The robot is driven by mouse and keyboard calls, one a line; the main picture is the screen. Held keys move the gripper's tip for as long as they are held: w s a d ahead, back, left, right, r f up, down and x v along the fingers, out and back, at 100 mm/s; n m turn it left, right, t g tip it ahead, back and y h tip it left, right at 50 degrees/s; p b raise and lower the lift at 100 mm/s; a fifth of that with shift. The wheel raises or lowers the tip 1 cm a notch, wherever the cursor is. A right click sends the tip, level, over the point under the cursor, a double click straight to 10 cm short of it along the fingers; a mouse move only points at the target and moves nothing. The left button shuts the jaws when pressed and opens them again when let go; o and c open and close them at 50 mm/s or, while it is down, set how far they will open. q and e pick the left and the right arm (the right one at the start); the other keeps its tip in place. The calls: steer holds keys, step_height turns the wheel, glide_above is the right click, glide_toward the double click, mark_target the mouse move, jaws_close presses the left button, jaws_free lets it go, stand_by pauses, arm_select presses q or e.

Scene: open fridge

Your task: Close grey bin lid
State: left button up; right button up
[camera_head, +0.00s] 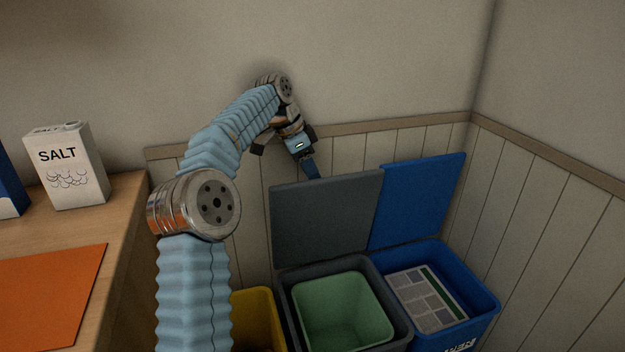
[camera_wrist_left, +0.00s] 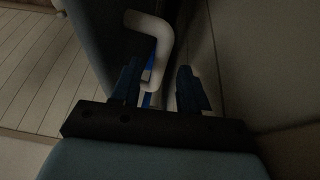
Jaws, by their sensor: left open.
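The grey bin (camera_head: 406,335) stands on the floor with a pale green inner liner (camera_head: 340,308). Its grey lid (camera_head: 325,220) is open and stands upright near the panelled wall. My left gripper (camera_head: 312,170) is at the lid's top edge, pointing down, partly hidden behind that edge; I cannot tell whether it touches the lid. In the left wrist view the two dark blue fingers (camera_wrist_left: 159,68) are apart. A pale bent bar (camera_wrist_left: 152,45) shows beyond and between them; what it belongs to is unclear. My right gripper is not in view.
A blue bin (camera_head: 485,298) with its blue lid (camera_head: 420,200) open stands to the right, holding a newspaper (camera_head: 428,298). A yellow bin (camera_head: 257,318) is partly hidden by my arm. A wooden counter (camera_head: 125,215) with a salt box (camera_head: 68,168) is at left.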

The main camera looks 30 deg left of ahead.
arm_select(q)
steer(key=shift+x, duration=1)
steer(key=shift+c, duration=0.2)
jaws_close()
